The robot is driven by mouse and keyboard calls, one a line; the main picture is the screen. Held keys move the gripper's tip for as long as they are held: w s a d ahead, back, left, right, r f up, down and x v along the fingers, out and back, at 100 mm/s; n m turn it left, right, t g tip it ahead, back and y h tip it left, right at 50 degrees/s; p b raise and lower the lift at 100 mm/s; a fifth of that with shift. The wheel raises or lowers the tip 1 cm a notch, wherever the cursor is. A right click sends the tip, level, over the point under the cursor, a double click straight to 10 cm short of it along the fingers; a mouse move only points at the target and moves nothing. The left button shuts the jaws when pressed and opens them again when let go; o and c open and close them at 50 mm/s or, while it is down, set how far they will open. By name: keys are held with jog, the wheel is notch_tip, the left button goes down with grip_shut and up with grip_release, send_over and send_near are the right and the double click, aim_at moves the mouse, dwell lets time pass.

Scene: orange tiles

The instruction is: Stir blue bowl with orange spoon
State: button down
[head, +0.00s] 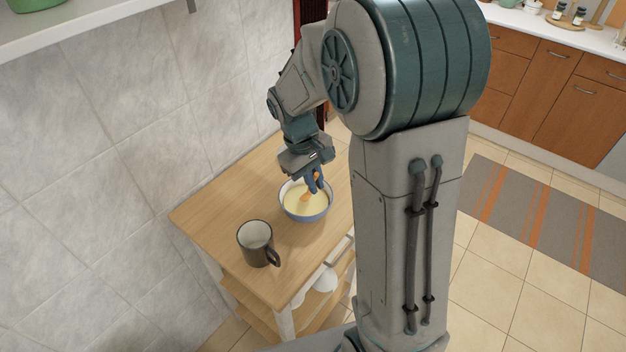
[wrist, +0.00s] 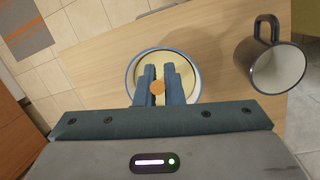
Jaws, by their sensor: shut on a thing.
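The blue bowl (head: 306,213) stands on the wooden table and holds a pale cream-coloured content. My gripper (head: 314,184) is over the bowl, shut on the orange spoon (head: 306,196). The spoon's lower part reaches into the bowl; how deep its tip sits in the content I cannot tell. In the wrist view the bowl (wrist: 193,91) lies beyond the gripper fingers (wrist: 158,88). Only the round orange end of the spoon (wrist: 157,87) shows between the fingers, and the rest is hidden.
A dark grey mug (head: 257,245) stands on the wooden table (head: 217,208) near the bowl; it also shows in the wrist view (wrist: 270,60). A tiled wall (head: 120,150) borders the table. The table's left part is clear.

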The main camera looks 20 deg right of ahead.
jog(key=r, duration=0.1)
jog(key=s+r+p, duration=0.1)
jog(key=r+p, duration=0.1)
jog(key=r, duration=0.1)
jog(key=shift+s+d+r, duration=0.1)
jog(key=shift+s, duration=0.3)
dwell(0.6)
jog(key=p+v, duration=0.3)
jog(key=d+p+v, duration=0.1)
jog(key=v, duration=0.1)
jog(key=shift+s+r, duration=0.1)
jog(key=shift+s, duration=0.2)
